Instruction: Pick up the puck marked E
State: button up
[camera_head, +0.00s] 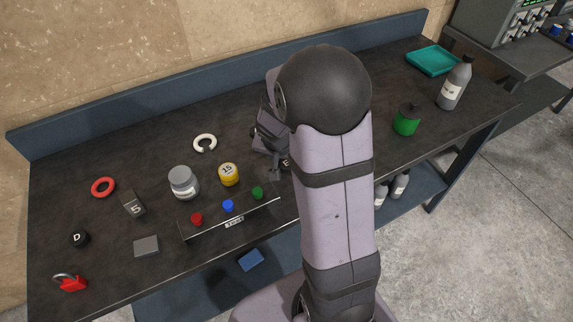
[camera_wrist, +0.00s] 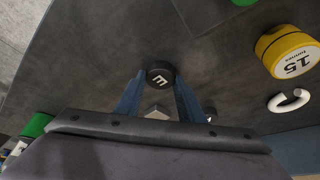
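The puck marked E (camera_wrist: 161,74) is small, round and black with a white letter. In the wrist view it lies on the dark bench top, in line with the gap at the tips of my gripper's blue fingers (camera_wrist: 160,82). The fingers are apart, one on each side; whether they touch the puck I cannot tell. In the head view only a sliver of puck E (camera_head: 286,163) shows beside my arm, which hides the rest.
A yellow weight marked 15 (camera_head: 228,175) and a white ring (camera_head: 205,143) are left of my gripper. A rack with red, blue and green knobs (camera_head: 232,226) stands at the front edge. A black puck marked D (camera_head: 80,238) is far left. A green container (camera_head: 407,120) stands right.

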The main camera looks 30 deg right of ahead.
jog(key=shift+c, duration=0.7)
